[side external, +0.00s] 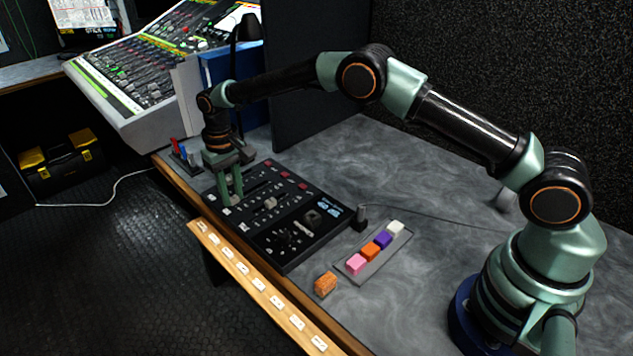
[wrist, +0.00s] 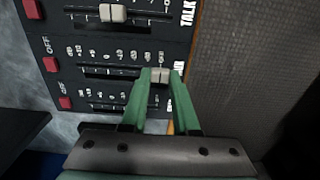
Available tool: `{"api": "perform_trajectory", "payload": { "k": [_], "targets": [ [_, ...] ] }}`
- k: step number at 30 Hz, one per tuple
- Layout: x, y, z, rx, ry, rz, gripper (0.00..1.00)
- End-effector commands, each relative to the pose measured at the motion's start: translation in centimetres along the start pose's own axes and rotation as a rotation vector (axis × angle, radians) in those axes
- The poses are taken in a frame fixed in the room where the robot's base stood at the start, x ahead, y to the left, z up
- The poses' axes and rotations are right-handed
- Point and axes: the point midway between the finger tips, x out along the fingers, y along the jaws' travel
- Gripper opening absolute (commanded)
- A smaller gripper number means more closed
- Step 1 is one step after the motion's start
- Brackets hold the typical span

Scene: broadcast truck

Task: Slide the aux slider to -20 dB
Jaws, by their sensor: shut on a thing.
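The black control panel (side external: 322,232) lies on the grey table and carries several slider tracks. In the wrist view, my gripper (wrist: 160,79) has its two green fingers closed on the light cap (wrist: 160,75) of the middle slider, at the right part of its scale. The label beside it is partly hidden by a finger, so I cannot tell the exact dB mark. The slider above has its own white cap (wrist: 113,13) and the word TALK at its right end. A lower track (wrist: 105,105) is partly covered by my fingers. In the side view, my gripper (side external: 231,197) reaches down onto the panel's far left part.
A tray (side external: 345,266) with pink, orange, purple and white blocks stands right of the panel. An orange speckled block (side external: 326,284) lies near the wooden table edge (side external: 262,293). A large mixing console (side external: 150,70) and a dark partition (side external: 318,80) stand behind.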

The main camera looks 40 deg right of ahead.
Motion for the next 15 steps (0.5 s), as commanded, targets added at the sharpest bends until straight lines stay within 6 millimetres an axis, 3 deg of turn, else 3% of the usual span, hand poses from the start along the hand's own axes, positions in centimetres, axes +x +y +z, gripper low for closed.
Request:
{"api": "perform_trajectory", "payload": {
  "k": [10,15],
  "targets": [
    [-0.1,0.1,0.0,0.0,-0.001,0.0,0.0],
    [-0.1,2.2,0.0,0.003,-0.003,0.001,0.0]
  ]
}}
